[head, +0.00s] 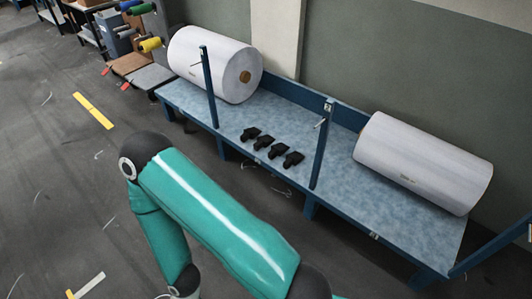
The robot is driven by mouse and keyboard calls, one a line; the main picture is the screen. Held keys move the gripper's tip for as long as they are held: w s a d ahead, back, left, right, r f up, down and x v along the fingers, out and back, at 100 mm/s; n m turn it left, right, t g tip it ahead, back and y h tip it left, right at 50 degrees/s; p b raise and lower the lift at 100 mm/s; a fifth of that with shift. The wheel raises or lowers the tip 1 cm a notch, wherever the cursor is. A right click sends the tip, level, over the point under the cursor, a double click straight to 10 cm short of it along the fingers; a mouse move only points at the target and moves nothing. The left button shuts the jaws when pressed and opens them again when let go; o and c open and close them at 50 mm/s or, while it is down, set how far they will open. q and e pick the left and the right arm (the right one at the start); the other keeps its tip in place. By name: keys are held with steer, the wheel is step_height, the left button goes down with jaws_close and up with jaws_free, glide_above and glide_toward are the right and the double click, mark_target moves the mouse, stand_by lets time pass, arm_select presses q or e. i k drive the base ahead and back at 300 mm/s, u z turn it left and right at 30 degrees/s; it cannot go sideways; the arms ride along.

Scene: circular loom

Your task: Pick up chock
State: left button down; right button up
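Several small black chocks lie in a slanting row on the blue bench (330,180), between two large white rolls. The chock farthest left (250,134) is closest to the left roll (215,64). The one farthest right (293,159) is nearest the middle blue post (322,145). Two more chocks (264,142) (278,151) lie between them, with small gaps. A teal arm of mine crosses the lower left in front of the bench. Neither of my grippers shows in the head view, so I cannot see their state.
A right roll (422,162) lies on the bench's right part. Another upright blue post (208,87) stands at the bench's front edge by the left roll. A cart with coloured spools (151,44) stands at upper left. The floor (50,160) at left is mostly clear.

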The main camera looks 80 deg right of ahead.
mark_target(294, 158)
steer(key=u, duration=0.15)
steer(key=i, duration=0.95)
steer(key=z, duration=2.9)
steer(key=i, duration=1)
steer(key=u, duration=0.15)
steer(key=k, duration=0.95)
steer(key=z, duration=0.2)
steer(key=i, duration=0.6)
steer(key=u, duration=0.05)
